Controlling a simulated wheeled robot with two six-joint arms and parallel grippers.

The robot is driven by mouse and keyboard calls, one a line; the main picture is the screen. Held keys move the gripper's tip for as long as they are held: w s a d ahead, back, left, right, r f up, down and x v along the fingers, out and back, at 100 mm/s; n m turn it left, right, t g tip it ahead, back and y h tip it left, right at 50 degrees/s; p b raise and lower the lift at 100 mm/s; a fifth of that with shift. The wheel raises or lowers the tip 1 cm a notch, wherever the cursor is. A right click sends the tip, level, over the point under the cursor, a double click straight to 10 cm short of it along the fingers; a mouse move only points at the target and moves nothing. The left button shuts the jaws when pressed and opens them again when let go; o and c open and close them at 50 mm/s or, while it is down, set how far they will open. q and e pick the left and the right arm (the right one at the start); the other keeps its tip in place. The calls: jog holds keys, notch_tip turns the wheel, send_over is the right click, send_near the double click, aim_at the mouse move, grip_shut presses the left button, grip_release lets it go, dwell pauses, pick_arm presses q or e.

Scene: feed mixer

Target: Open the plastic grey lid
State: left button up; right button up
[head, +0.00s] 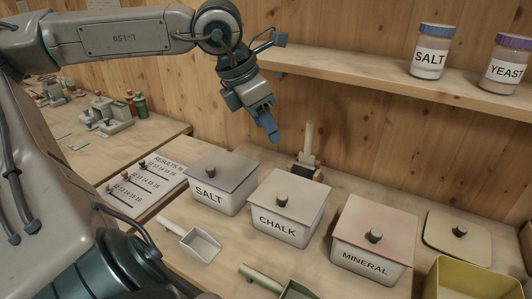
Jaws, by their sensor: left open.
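A box labelled SALT (209,194) has a flat grey lid (214,173) with a dark knob, and the lid sits closed on it. A box labelled CHALK (277,223) stands to its right with a lighter grey lid (307,196) and a dark knob, also closed. I cannot tell by material which lid is plastic. My left gripper (271,137) is open and empty, with blue fingers pointing down. It is in the air above and behind the boxes, apart from both lids. My right gripper is not in view.
A MINERAL box (364,261) with a reddish lid stands right of CHALK. A yellow lid (458,239) lies behind an open yellow box (478,280). A white scoop (200,243) and a green scoop (296,290) lie in front. A shelf (390,85) holds SALT and YEAST jars.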

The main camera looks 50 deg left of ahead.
pick_arm(q)
notch_tip(320, 180, down, 6)
jog(key=b, duration=0.9)
send_near(281, 197)
jog(key=shift+p+x, duration=0.6)
jog(key=shift+x, duration=3.85)
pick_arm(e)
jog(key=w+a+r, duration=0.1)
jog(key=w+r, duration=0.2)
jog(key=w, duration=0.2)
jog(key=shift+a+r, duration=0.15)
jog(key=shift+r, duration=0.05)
pick_arm(q)
jog(key=c, duration=1.1)
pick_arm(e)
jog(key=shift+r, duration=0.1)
